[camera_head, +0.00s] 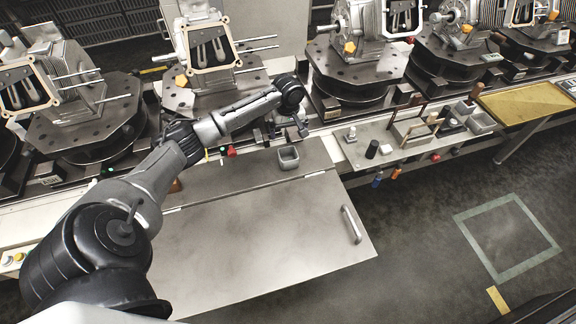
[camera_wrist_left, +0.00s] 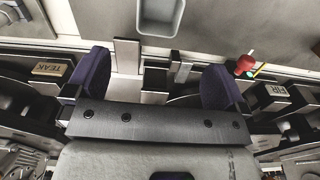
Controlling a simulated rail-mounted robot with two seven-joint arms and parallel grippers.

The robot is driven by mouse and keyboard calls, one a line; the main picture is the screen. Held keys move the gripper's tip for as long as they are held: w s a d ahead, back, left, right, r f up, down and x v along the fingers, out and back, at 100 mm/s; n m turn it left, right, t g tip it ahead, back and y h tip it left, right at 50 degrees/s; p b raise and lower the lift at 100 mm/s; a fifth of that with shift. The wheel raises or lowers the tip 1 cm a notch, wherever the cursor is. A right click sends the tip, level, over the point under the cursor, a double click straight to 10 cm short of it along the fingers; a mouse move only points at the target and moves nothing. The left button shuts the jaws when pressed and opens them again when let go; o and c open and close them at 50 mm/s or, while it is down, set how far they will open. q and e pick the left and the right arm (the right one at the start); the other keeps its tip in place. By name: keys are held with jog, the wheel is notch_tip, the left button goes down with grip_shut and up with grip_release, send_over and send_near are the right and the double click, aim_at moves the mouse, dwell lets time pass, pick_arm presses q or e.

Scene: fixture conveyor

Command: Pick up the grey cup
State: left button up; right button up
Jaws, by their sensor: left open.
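A small square grey cup (camera_head: 288,158) stands on the steel worktop near its back edge. It also shows in the left wrist view (camera_wrist_left: 160,14), cut by the top edge. My left arm reaches over the worktop from the left, and my left gripper (camera_head: 292,128) is just behind the cup in the head view. In the wrist view my left gripper (camera_wrist_left: 155,82) has its two dark pads wide apart with nothing held between them. The cup is ahead of the pads, apart from them. My right gripper is in neither view.
The steel worktop (camera_head: 260,230) is clear in front of the cup. A side shelf (camera_head: 375,160) at the right carries several small items and another grey container (camera_head: 480,123). Fixtures stand behind. Blocks lettered TEAK (camera_wrist_left: 48,69) and FIR (camera_wrist_left: 272,91) flank the gripper.

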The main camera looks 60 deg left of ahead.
pick_arm(q)
jog(key=b, duration=0.2)
send_near(288, 154)
jog(key=s+d, duration=0.2)
jog(key=d, duration=0.1)
jog(key=shift+w+a+f+b, duration=0.1)
jog(key=shift+f+b, duration=0.5)
jog(key=shift+f, duration=0.9)
jog(key=shift+w+f+b, duration=0.1)
jog(key=shift+f+b, duration=0.45)
jog(key=shift+f, duration=0.95)
jog(key=c, duration=0.9)
